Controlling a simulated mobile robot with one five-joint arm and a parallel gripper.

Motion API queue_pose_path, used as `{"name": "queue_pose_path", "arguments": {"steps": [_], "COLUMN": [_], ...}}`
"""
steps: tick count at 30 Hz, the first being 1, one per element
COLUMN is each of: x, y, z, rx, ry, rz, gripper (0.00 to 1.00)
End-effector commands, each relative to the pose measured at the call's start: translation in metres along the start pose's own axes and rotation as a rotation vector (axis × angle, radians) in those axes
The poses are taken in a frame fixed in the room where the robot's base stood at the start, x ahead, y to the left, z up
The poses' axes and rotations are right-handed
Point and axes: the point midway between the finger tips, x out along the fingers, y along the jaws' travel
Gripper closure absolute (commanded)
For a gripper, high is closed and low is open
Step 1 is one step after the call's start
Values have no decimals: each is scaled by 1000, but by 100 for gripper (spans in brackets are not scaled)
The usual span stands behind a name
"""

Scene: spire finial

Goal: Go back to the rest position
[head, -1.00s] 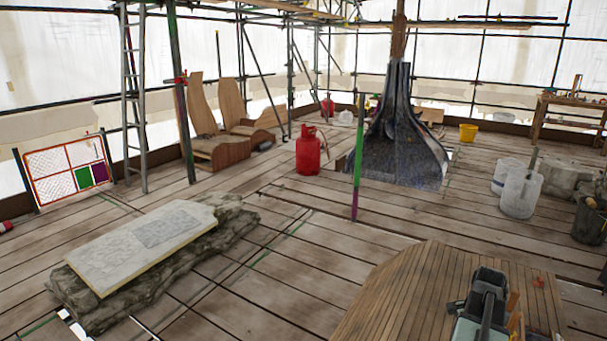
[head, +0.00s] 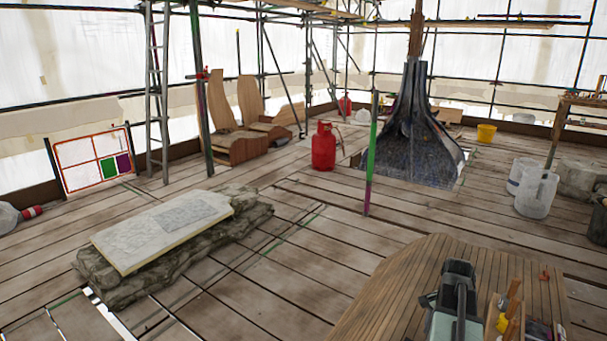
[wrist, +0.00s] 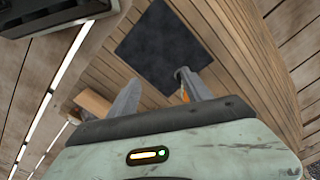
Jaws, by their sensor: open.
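My gripper (wrist: 157,88) shows in the wrist view with its two grey fingers spread apart and nothing seen held between them. A small orange piece (wrist: 184,94) shows beside the right finger; I cannot tell whether they touch. Beyond the fingers lies a dark square panel (wrist: 158,45) on planks. In the head view, my folded arm is over the plank-topped bench (head: 395,285) at the lower right, and its fingertips cannot be made out there.
Wooden-handled tools (head: 513,298) stand just right of my arm. A red gas bottle (head: 323,147), a green and purple pole (head: 370,165) and a dark spire (head: 415,135) stand farther back. Plank floor between slab and bench is clear.

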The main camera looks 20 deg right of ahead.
Motion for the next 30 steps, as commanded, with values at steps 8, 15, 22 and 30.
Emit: {"name": "queue_pose_path", "arguments": {"steps": [8,15,22,30], "x": [34,63,80,84], "y": [-91,-146,-152,-137], "z": [121,273,372,414], "rx": [-271,-673,-1005,-1461], "ry": [1,3,5,9], "rz": [3,6,8,9], "gripper": [43,43,43,43]}}
